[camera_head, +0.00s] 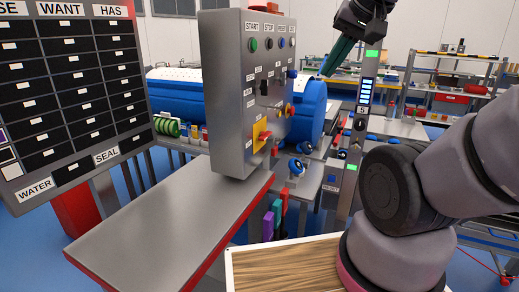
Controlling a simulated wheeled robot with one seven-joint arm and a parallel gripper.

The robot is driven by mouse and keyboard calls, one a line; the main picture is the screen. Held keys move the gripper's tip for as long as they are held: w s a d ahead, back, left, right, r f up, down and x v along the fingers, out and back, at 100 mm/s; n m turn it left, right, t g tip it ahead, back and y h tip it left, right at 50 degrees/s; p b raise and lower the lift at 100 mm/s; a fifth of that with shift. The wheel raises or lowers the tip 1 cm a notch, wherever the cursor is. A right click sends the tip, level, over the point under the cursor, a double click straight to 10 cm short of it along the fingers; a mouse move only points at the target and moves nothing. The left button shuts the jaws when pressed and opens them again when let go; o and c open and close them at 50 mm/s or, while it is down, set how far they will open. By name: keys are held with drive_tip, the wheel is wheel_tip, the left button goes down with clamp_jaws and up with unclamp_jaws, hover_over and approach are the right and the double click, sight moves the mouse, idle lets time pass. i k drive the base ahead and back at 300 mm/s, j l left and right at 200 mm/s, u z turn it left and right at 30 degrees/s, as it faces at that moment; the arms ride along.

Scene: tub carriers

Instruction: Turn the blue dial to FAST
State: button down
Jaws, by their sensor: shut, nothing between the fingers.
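A grey control box (228,90) stands on the metal bench, with START and STOP among its top labels. A small blue knob (292,73) shows at the right edge of its face. Blue-and-white round knobs (295,166) also stand on the grey table behind the bench. I cannot tell which of these is the dial, and no FAST mark is legible. My gripper (325,72) is at the top, right of the control box, pointing down and left. Its dark green fingers are shut and empty. It appears apart from the small blue knob; depth is unclear.
The metal bench (165,215) with red edges fills the lower left. A black WANT/HAS board (70,90) stands at left. A red-and-yellow switch (262,136) juts from the box. A post with green lights (361,120) stands right. A blue drum (309,108) is behind.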

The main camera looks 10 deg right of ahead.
sight(293, 74)
drive_tip(key=i+l+z, duration=0.15)
drive_tip(key=z, duration=0.2)
drive_tip(key=i+l+z, duration=0.15)
drive_tip(key=l+z, duration=0.15)
drive_tip(key=i+l+z, duration=0.2)
drive_tip(key=z, duration=0.15)
